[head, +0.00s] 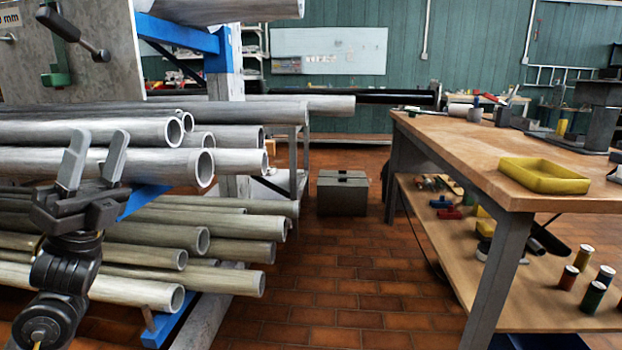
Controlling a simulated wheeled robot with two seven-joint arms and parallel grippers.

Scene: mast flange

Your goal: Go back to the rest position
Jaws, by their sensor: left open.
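My left gripper (94,160) is at the left of the head view, its two fingers pointing up and spread apart. Nothing is between the fingers. It is in front of a rack of grey metal pipes (110,131); I cannot tell how close it is to them. My left arm rises from the bottom left corner. My right gripper is not in view.
Pipe ends (205,168) jut toward the aisle from the blue rack (221,50). A wooden workbench (460,160) with a yellow tray (544,175) stands at the right. A grey box (342,195) is on the tiled floor at the back. The aisle floor (350,290) between is clear.

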